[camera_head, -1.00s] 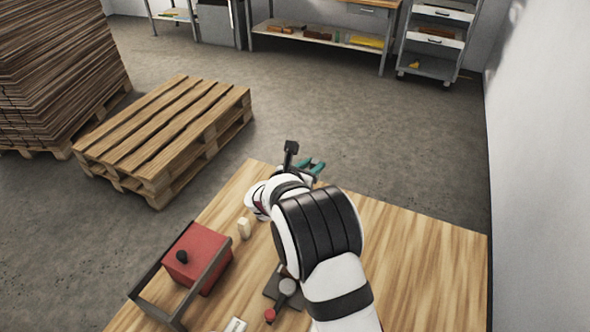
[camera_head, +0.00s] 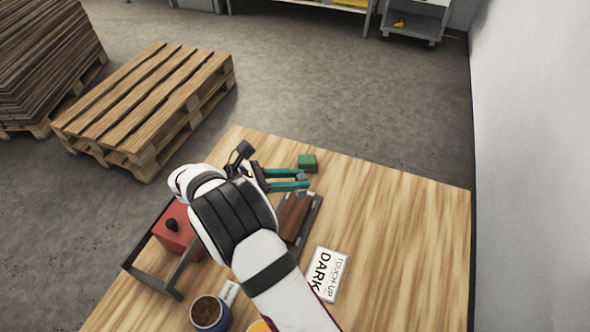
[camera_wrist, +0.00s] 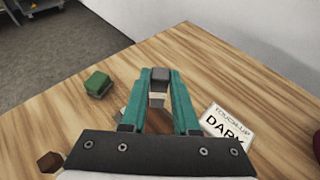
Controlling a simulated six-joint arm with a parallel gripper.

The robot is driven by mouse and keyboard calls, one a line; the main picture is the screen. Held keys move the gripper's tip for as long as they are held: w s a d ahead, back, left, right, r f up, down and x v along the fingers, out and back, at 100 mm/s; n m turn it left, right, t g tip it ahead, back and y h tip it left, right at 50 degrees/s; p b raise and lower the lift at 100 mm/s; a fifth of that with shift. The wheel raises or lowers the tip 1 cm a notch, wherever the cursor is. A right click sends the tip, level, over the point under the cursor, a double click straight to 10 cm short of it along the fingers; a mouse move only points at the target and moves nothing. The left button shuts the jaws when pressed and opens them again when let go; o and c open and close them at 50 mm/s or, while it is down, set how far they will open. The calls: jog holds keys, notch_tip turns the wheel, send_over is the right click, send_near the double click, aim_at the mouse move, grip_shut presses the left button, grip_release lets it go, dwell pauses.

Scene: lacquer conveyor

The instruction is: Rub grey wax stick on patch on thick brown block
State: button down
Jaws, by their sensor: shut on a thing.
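My gripper (camera_head: 300,180) has teal fingers closed on the grey wax stick, which shows as a dark grey block with a pale band between the fingertips in the wrist view (camera_wrist: 159,84). The brown block (camera_head: 295,213) lies in a dark holder (camera_head: 312,216) on the wooden table, close to the fingers on their near side in the head view. My arm covers part of the block's left side. I cannot make out the patch on it. I cannot tell whether the stick touches the block.
A green block (camera_head: 307,162) lies beyond the fingers. A "TOUCH-UP DARK" card (camera_head: 328,275) lies right of my arm. A red box (camera_head: 174,228) in a dark frame and a blue mug (camera_head: 207,313) with brown contents stand left. The table's right side (camera_head: 410,240) is clear.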

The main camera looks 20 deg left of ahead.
aim_at(296, 193)
notch_tip(296, 193, down, 5)
jog(key=shift+s+f, duration=0.25)
jog(key=shift+s, duration=2.75)
jog(key=shift+w, duration=3.05)
notch_tip(296, 193, up, 8)
jog(key=shift+r, duration=0.1)
